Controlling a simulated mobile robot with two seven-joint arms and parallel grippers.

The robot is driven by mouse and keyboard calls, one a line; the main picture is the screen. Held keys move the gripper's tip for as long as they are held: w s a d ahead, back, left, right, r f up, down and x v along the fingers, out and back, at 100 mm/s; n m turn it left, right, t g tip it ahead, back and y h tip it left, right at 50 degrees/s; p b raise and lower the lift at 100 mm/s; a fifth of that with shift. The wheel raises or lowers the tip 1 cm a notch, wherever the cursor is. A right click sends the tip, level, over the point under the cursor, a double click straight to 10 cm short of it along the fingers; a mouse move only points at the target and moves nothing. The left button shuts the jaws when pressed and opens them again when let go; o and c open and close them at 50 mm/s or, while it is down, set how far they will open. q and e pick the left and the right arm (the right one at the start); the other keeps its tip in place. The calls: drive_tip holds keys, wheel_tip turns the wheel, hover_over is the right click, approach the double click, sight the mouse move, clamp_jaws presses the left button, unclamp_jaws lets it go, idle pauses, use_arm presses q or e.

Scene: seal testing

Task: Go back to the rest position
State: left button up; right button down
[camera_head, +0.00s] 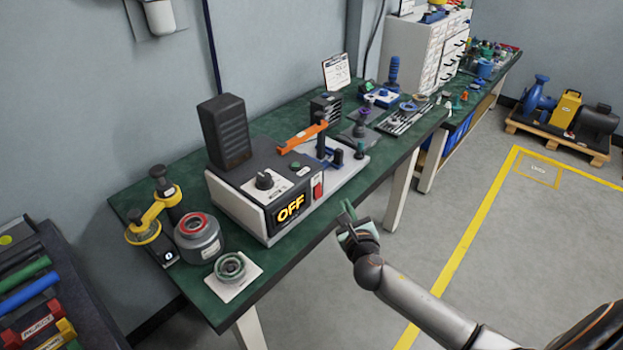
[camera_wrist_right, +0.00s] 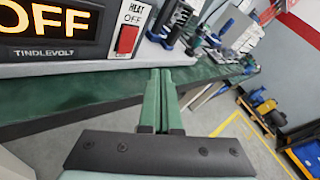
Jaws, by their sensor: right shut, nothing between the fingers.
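My right gripper (camera_head: 347,214) is at the front edge of the green workbench (camera_head: 290,238), to the right of the sealing machine. In the right wrist view its two green fingers (camera_wrist_right: 163,98) are together with nothing between them. The machine (camera_head: 262,192) has an orange lever and a display that reads OFF; the display also shows large in the right wrist view (camera_wrist_right: 50,25). My left gripper is not in the head view.
Grey canister (camera_head: 198,240), yellow-handled fixture (camera_head: 148,222) and a ring on a white plate (camera_head: 232,272) stand at the bench's left end. A rack of coloured rolls (camera_head: 30,290) is at lower left. Blue pump (camera_head: 538,98) sits on a pallet.

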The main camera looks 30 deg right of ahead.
drive_tip(key=s+a+f+m+g+y, duration=0.1)
drive_tip(key=s+a+f+m+y, duration=0.1)
drive_tip(key=s+a+f+m, duration=0.3)
drive_tip(key=s+a+f+m+g+y, duration=0.2)
drive_tip(key=s+a+f+m, duration=0.3)
drive_tip(key=s+m, duration=0.6)
drive_tip(key=s+a+f+m+g+y, duration=0.2)
drive_tip(key=s+a+f+m, duration=0.3)
drive_tip(key=m, duration=1.3)
drive_tip(key=shift+s+a+f+y, duration=0.25)
drive_tip(key=shift+s+a+y, duration=0.45)
drive_tip(key=shift+s+a, duration=0.9)
drive_tip(key=shift+s+d, duration=0.35)
